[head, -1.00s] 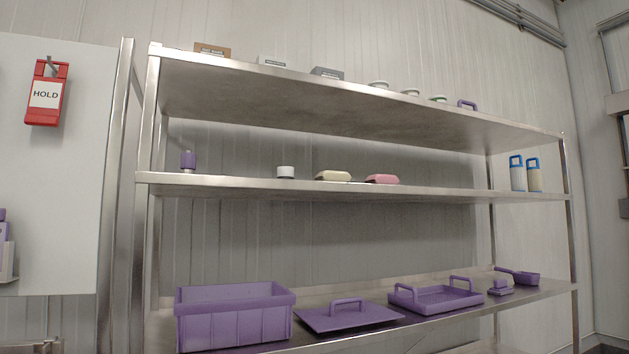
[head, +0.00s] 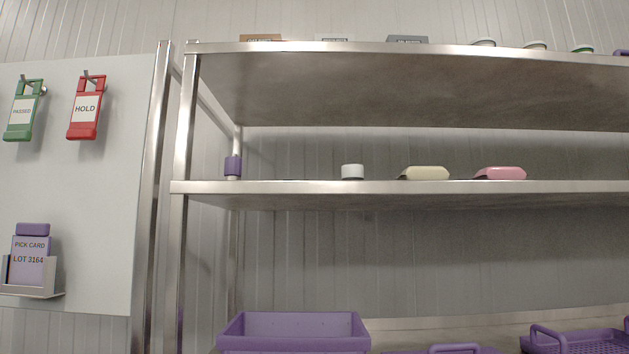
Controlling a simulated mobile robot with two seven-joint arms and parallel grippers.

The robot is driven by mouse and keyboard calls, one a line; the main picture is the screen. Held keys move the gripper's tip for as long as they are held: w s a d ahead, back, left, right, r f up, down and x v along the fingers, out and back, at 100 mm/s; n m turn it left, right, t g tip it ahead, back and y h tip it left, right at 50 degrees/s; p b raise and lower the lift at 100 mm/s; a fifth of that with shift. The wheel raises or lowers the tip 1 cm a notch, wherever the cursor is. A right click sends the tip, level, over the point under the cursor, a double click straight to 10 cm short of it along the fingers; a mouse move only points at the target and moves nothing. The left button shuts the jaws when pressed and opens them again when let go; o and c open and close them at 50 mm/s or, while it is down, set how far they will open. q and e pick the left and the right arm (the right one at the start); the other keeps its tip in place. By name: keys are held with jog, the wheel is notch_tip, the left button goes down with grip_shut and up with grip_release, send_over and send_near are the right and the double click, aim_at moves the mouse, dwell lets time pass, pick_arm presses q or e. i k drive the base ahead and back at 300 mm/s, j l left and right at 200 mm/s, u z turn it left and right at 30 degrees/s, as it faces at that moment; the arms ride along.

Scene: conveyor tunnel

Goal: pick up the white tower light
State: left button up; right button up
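No thing in the head view is clearly a white tower light. A short white cylinder (head: 352,172) stands upright on the middle shelf (head: 400,188), and I cannot tell whether it is the tower light or part of one. To its left stands a purple cylinder with a pale base (head: 232,167). To its right lie a cream rounded block (head: 425,173) and a pink one (head: 499,173). Neither of my grippers is in view.
Purple bins and trays, such as this bin (head: 292,330), sit on the lower shelf. A board at left holds a green PASSED tag (head: 24,110), a red HOLD tag (head: 86,108) and a purple pick card (head: 32,255). Boxes and round items line the top shelf.

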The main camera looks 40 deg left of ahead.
aim_at(350, 172)
jog(key=i+l+u, duration=0.1)
jog(key=u, duration=0.25)
jog(key=i+l+u, duration=0.2)
jog(key=u, duration=0.15)
jog(key=i+l+u, duration=0.1)
jog(key=u, duration=0.25)
jog(key=i+l+u, duration=0.15)
jog(key=l+u, duration=0.55)
jog(key=i+l, duration=0.05)
jog(key=l, duration=0.05)
